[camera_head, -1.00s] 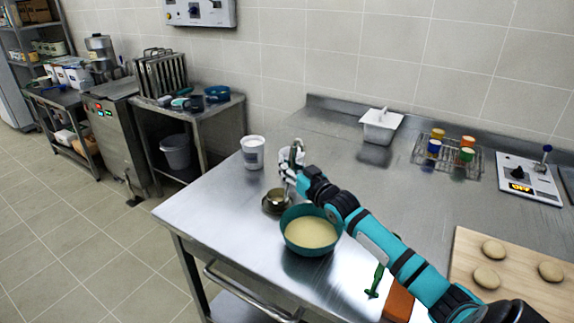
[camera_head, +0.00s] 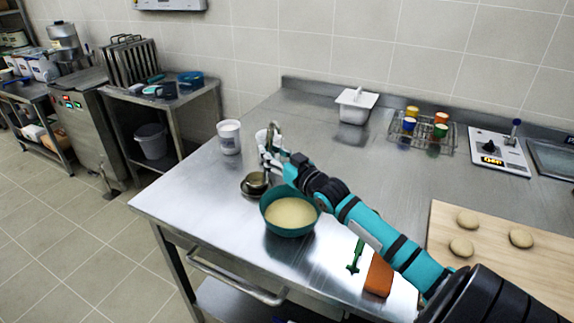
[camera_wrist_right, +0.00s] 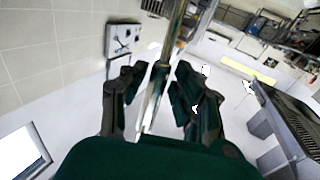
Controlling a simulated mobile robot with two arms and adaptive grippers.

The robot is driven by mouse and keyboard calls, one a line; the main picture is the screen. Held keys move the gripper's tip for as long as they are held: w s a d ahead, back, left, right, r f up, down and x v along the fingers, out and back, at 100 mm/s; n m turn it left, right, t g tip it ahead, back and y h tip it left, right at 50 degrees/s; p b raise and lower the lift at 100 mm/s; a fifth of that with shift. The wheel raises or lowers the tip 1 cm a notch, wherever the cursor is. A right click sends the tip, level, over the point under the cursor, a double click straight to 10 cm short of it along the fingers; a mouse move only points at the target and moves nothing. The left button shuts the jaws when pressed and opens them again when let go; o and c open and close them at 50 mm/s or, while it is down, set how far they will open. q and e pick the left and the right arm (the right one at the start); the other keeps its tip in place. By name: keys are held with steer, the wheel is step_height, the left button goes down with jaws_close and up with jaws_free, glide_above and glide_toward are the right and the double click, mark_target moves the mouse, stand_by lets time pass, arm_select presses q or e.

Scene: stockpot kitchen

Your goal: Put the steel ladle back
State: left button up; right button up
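The steel ladle (camera_head: 256,181) has its bowl low over a small dark dish (camera_head: 246,191) on the steel table. Its handle rises upright to a hooked top. In the right wrist view the handle (camera_wrist_right: 157,85) runs between the fingers. My right gripper (camera_head: 268,160) is around the handle, its fingers apart, with gaps showing beside the handle. I cannot tell whether the bowl touches the dish. A teal bowl (camera_head: 291,231) of pale batter stands just in front and right of the dish. My left gripper is not in view.
Two white tubs (camera_head: 229,137) stand behind, one partly hidden by my gripper. A green tool (camera_head: 356,256) and an orange block (camera_head: 379,274) lie near the front edge. A board (camera_head: 447,225) with dough pieces is on the right.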

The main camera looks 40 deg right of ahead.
steer(key=s, duration=0.8)
steer(key=shift+s+f+b, duration=0.15)
steer(key=shift+s+b, duration=0.1)
steer(key=shift+b, duration=0.2)
